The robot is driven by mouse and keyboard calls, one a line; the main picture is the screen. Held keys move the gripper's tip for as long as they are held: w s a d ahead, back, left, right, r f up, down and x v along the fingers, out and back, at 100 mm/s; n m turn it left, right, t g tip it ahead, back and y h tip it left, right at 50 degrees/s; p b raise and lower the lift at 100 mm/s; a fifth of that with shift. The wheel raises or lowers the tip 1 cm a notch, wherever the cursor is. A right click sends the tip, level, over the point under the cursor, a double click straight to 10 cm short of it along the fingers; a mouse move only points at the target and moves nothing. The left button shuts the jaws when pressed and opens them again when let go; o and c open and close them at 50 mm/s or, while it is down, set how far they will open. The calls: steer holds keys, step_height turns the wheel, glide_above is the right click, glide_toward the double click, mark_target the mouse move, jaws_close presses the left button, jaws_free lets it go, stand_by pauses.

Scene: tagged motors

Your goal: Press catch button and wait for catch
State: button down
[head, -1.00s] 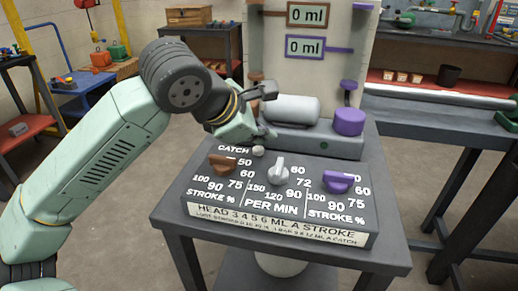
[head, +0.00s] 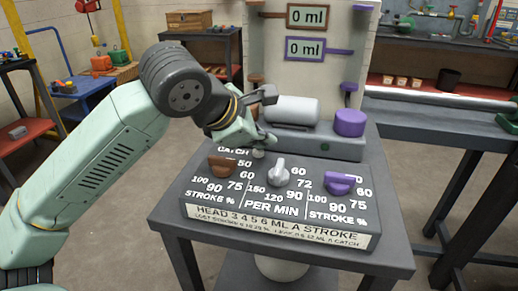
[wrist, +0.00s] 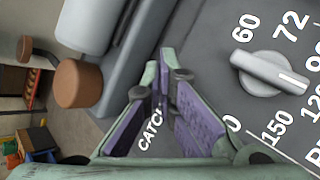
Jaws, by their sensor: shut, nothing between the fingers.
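The catch button (head: 258,153), a small pale knob, is at the back left of the dark control panel (head: 375,208), beside the CATCH label. My gripper (head: 268,143) is shut and empty, its tips down at the button. I cannot tell whether they touch or press it. In the wrist view my gripper (wrist: 167,62) points at the panel beside the CATCH lettering, and the fingers hide the button. The brown-framed display (head: 307,15) and the purple-framed display (head: 305,48) both read 0 ml.
The panel carries a brown knob (head: 222,166), a white knob (head: 279,170) and a purple knob (head: 340,184). Behind it stand a grey motor cylinder (head: 292,109) and a purple cylinder (head: 350,122). A workbench (head: 430,117) is to the right.

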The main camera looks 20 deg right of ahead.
mark_target(261, 152)
stand_by(0.3)
steer(key=shift+r, duration=0.65)
steer(key=shift+p, duration=0.3)
step_height(261, 152, up, 6)
steer(key=p, duration=0.3)
stand_by(0.6)
